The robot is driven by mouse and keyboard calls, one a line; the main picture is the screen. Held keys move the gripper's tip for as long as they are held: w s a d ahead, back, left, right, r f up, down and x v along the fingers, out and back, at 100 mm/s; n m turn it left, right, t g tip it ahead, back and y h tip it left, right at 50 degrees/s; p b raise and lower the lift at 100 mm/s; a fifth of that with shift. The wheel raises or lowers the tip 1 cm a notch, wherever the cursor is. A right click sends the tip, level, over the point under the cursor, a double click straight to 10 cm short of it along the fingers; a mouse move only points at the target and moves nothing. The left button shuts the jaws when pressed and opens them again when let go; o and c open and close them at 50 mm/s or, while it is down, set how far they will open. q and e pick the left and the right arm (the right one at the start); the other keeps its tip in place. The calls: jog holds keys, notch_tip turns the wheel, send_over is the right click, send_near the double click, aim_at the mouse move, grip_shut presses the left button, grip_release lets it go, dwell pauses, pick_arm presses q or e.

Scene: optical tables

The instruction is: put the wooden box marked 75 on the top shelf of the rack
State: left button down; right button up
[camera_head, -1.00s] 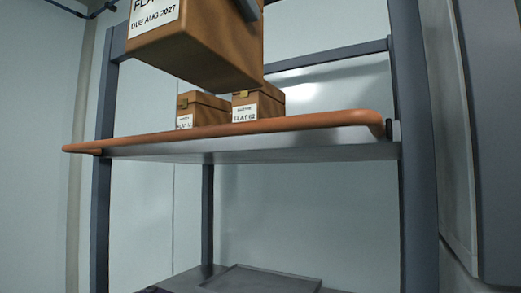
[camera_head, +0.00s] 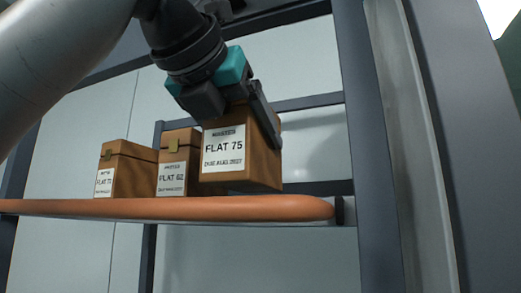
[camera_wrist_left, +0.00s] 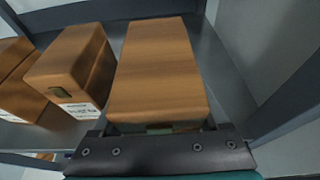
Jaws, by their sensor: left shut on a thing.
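The wooden box labelled FLAT 75 (camera_head: 262,160) is at the right end of the row over the rack's top shelf (camera_head: 150,208). It also fills the middle of the left wrist view (camera_wrist_left: 158,75). My left gripper (camera_head: 245,105) comes from above and is shut on this box. Its dark jaw bar (camera_wrist_left: 165,152) crosses the near end of the box in the left wrist view. The box's lower edge shows just above the orange shelf rim; I cannot tell if it touches the shelf. My right gripper is out of view.
The FLAT 62 box (camera_head: 178,145) stands close on the left of the held box, with a narrow gap in the left wrist view. Another labelled box (camera_head: 130,170) stands farther left. The rack's right post (camera_head: 365,150) rises to the right, with some bare shelf before it.

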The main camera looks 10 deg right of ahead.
pick_arm(q)
jog(key=shift+w+d+r, duration=0.1)
jog(key=shift+w+d, duration=0.5)
jog(key=shift+w, duration=0.3)
jog(key=p+x, duration=0.2)
jog(key=x, duration=0.2)
jog(key=shift+w+d+r, duration=0.15)
jog(key=shift+w+d, duration=0.05)
jog(key=shift+w, duration=0.05)
jog(key=shift+f, duration=0.2)
jog(key=shift+s+a, duration=0.2)
jog(key=shift+a, duration=0.05)
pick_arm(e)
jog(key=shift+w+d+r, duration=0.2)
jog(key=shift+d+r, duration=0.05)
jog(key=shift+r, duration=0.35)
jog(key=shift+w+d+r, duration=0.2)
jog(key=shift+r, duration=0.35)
pick_arm(q)
jog(key=shift+d+f, duration=0.1)
